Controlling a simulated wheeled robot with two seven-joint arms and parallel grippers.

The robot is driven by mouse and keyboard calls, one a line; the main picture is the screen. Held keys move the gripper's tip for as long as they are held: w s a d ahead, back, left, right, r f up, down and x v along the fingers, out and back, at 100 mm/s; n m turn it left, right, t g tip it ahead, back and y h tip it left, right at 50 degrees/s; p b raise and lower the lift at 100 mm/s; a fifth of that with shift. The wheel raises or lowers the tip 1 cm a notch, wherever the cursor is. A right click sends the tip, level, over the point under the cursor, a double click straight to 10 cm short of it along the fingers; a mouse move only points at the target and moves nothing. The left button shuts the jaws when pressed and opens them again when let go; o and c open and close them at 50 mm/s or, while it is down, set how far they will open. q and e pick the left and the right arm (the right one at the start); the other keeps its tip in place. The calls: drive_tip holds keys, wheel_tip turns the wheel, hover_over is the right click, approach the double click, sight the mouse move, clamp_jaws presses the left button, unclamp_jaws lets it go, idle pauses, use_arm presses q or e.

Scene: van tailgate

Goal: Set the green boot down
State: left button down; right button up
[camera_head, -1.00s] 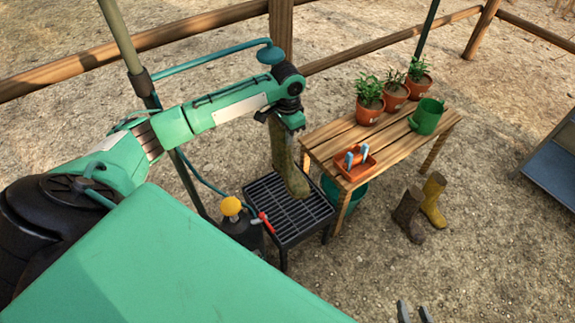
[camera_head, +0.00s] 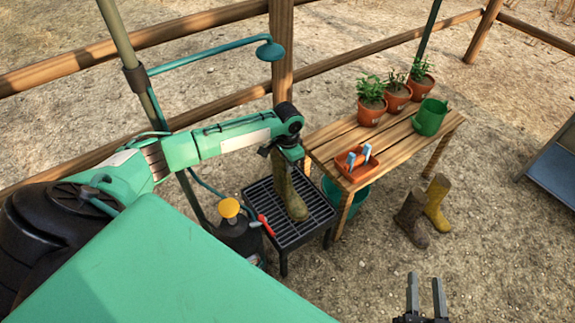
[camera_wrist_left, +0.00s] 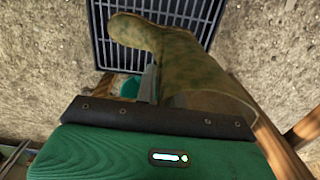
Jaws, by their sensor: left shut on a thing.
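The green boot (camera_head: 291,196) is muddy and hangs upright, sole down, over the black grate (camera_head: 262,207). My left gripper (camera_head: 283,158) is shut on the boot's upper shaft. In the left wrist view the boot (camera_wrist_left: 190,62) runs from the jaws to its toe over the grate (camera_wrist_left: 120,65). I cannot tell whether the sole touches the bars. My right gripper (camera_head: 427,295) is at the lower right, open and empty, away from the boot.
A black sprayer with a yellow top (camera_head: 229,208) stands left of the grate. A wooden bench (camera_head: 380,140) with potted plants and a red tray (camera_head: 356,163) is right of it. A brown boot (camera_head: 411,217) and a yellow boot (camera_head: 437,203) stand on the ground.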

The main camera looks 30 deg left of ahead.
idle(0.3)
use_arm(q)
drive_tip(key=c, duration=1.5)
unclamp_jaws()
